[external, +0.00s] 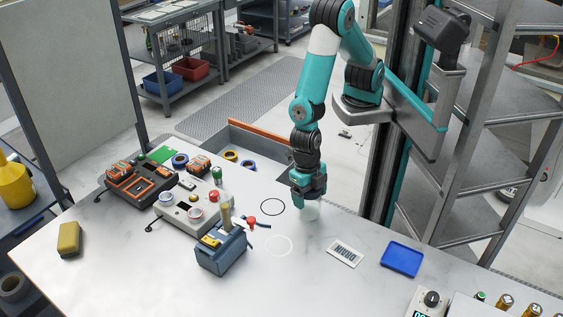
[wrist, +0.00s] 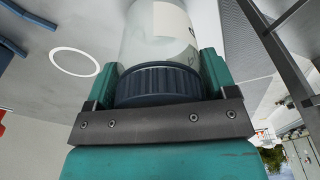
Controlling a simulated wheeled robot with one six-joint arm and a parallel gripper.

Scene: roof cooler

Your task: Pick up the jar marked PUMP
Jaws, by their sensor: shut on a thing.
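My gripper (external: 308,198) points down over the right half of the table and is shut on a jar (external: 311,212). In the wrist view, the jar (wrist: 160,35) is clear, with a dark ribbed lid (wrist: 158,84) between the two teal fingers (wrist: 158,75). Part of a pale label shows on the jar, but its text cannot be read. In the external view the gripper hides the lid. I cannot tell whether the jar touches the table.
A printed card (external: 345,253) and a blue tray (external: 401,259) lie to the right. A blue-grey box (external: 221,250) and several devices stand to the left.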

